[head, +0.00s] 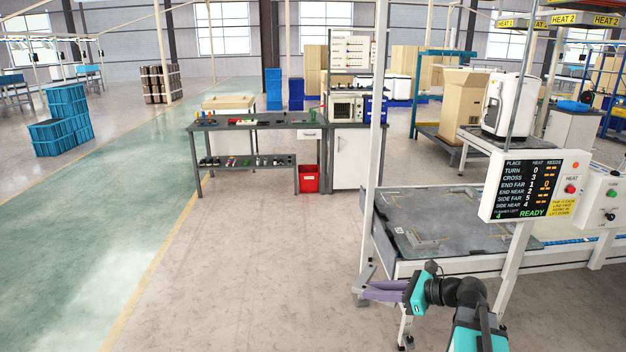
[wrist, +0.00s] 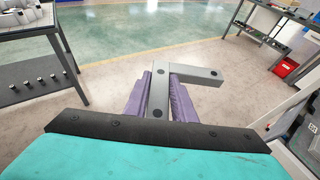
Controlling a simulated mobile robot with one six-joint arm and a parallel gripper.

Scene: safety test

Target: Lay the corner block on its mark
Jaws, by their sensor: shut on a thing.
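The corner block (wrist: 196,75) is a grey L-shaped bar with dark round spots, seen in the wrist view. My gripper (wrist: 160,98) has purple fingers shut on one leg of it; the other leg sticks out to the right past the fingertips. In the head view my gripper (head: 385,291) points left, in front of the grey table (head: 455,263) and off its near left corner, over the floor. Pale corner-shaped lines (head: 428,243) show on the table's dark top; I cannot tell which is the block's mark.
A white post (head: 374,150) rises at the table's left edge, close to my gripper. A sign (head: 530,186) listing places and heat, with "READY", stands at the table's front right. A workbench (head: 260,126) and red bin (head: 309,179) stand behind.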

